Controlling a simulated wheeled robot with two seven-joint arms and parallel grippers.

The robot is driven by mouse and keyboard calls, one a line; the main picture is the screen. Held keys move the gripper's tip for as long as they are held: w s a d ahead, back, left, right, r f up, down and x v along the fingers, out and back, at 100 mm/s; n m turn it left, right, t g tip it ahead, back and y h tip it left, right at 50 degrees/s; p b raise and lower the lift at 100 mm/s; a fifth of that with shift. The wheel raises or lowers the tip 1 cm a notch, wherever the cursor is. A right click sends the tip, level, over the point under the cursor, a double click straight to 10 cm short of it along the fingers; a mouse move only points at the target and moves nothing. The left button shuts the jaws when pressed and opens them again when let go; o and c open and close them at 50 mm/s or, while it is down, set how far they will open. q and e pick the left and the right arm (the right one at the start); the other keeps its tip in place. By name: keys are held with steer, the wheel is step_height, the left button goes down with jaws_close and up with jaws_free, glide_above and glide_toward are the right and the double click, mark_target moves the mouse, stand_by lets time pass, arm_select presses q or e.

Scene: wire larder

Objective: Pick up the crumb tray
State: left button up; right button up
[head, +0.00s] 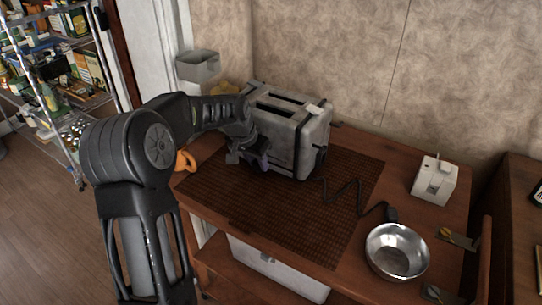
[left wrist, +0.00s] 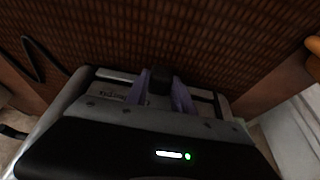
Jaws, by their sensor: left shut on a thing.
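The grey toaster (head: 302,138) stands upright on the brown woven mat (head: 310,215), with two slots on top. My left gripper (head: 258,162) is low at the toaster's near left side, against its base. In the left wrist view my left gripper (left wrist: 160,92) has purple fingers shut on a small dark piece (left wrist: 159,79). That piece appears to be the crumb tray's grip. The rest of the tray is hidden in both views, so I cannot tell how far out it is. My right gripper is not in view.
A black cord (head: 345,195) runs from the toaster across the mat. A metal bowl (head: 397,250) and a white box (head: 434,180) stand at the right. An orange object (head: 185,161) lies beside my left arm. The mat's front is clear.

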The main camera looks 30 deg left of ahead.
arm_select(q)
jaws_close()
steer(key=shift+r, duration=0.1)
stand_by(0.9)
steer(key=shift+r, duration=0.2)
steer(key=b, duration=0.3)
glide_above(223, 211)
steer(key=shift+s, duration=0.7)
steer(key=shift+s+d+b, duration=0.1)
steer(key=shift+s+b, duration=0.3)
steer(key=shift+s, duration=1.05)
